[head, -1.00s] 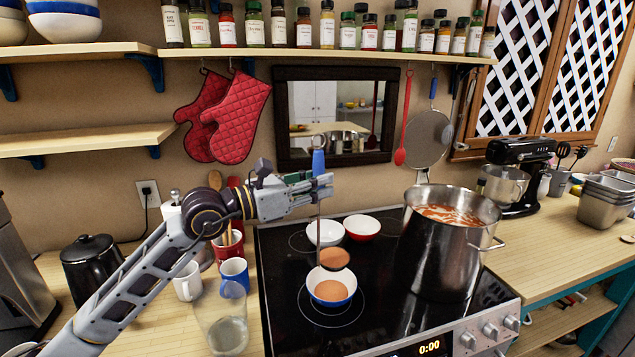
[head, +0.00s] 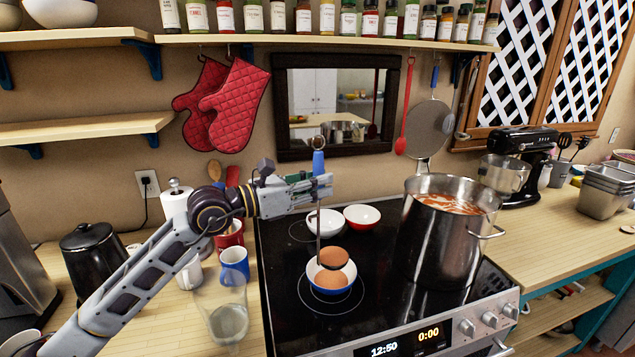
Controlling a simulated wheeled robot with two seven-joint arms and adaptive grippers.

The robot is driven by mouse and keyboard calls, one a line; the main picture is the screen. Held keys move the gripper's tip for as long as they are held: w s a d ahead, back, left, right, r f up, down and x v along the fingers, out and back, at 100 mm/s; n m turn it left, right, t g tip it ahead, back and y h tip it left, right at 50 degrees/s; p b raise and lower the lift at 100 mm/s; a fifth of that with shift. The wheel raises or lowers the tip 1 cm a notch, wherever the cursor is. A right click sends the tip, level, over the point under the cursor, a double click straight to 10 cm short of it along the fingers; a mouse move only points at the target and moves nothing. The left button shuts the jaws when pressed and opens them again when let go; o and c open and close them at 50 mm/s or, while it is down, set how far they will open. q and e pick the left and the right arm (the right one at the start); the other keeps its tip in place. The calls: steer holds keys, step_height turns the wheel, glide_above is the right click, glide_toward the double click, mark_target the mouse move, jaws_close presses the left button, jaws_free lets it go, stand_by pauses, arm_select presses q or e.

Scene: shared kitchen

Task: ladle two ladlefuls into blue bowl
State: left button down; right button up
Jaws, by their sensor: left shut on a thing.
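My left gripper (head: 322,188) is shut on the blue-handled ladle (head: 318,160), which hangs upright with its bowl low. The ladle's bowl (head: 333,258) holds orange-brown soup and is just above the blue bowl, overlapping its far part in the head view. The blue bowl (head: 314,272), white inside with a blue outside, stands on the front left of the black stovetop with orange-brown soup in it. The tall steel pot (head: 436,245) of orange-red soup stands on the stove's right side. My right gripper is not in view.
A white bowl (head: 325,224) and a red bowl (head: 362,216) stand behind on the stove. A clear glass (head: 229,318), a blue mug (head: 234,264) and a black kettle (head: 93,257) are on the left counter. The stovetop between blue bowl and pot is clear.

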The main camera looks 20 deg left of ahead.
arm_select(q)
steer(key=shift+w+a+f+n+g+p, duration=0.15)
steer(key=shift+w+a+n+p, duration=0.15)
steer(key=shift+w+p, duration=0.35)
steer(key=shift+w+a+n+g+p, duration=0.15)
steer(key=shift+w+n+p, duration=0.15)
steer(key=shift+w+p, duration=0.35)
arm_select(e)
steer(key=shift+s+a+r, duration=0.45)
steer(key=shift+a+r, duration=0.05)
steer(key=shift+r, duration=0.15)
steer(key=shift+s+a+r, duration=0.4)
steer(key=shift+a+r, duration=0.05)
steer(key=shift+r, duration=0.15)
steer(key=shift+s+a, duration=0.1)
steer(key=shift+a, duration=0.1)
arm_select(q)
steer(key=shift+w, duration=0.25)
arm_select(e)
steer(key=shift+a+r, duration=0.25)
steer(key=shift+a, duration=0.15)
